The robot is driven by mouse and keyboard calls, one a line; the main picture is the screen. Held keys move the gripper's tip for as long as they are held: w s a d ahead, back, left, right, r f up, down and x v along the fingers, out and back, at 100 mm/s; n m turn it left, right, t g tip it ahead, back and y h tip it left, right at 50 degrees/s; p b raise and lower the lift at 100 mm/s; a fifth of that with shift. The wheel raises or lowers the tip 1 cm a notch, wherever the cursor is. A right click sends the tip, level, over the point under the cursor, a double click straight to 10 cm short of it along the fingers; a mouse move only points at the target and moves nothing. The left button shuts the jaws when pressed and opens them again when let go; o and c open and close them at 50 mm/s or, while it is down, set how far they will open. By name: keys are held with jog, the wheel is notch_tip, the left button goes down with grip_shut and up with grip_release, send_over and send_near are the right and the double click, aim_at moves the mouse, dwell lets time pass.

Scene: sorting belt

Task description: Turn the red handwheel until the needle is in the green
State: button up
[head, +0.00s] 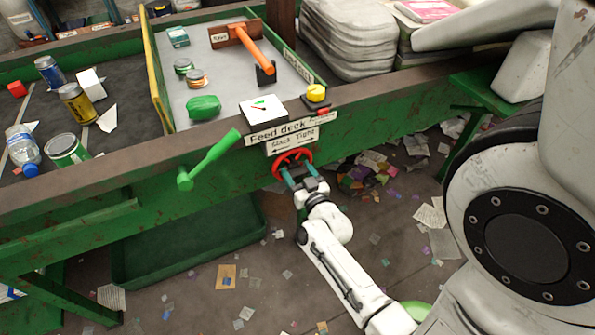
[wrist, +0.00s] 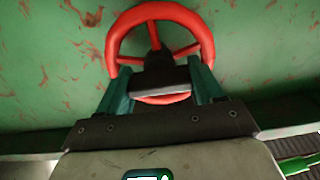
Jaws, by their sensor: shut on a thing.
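The red handwheel (head: 292,153) is on the front of the green belt frame, under the "Feed deck" sign with its "Slack" and "Tight" arrows. My gripper (head: 297,178) is at the wheel's lower part from below. In the wrist view, the red handwheel (wrist: 116,32) fills the upper middle, and my gripper (wrist: 161,88) has its teal fingers either side of the lower wheel and is shut on it. The fingers hide part of the lower rim. A white gauge plate (head: 263,108) sits above the sign; its needle is too small to read against the green.
A green lever (head: 210,158) sticks out left of the wheel. A yellow button (head: 316,93) sits right of the gauge. Cans and a bottle (head: 23,150) lie on the dark belt at left. A green tray (head: 185,245) and paper scraps lie on the floor below.

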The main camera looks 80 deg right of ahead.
jog(key=shift+m, duration=1.6)
jog(key=o, duration=0.8)
jog(key=shift+c, duration=0.2)
jog(key=v, duration=1)
jog(key=shift+s+a, duration=0.25)
jog(key=shift+s, duration=0.05)
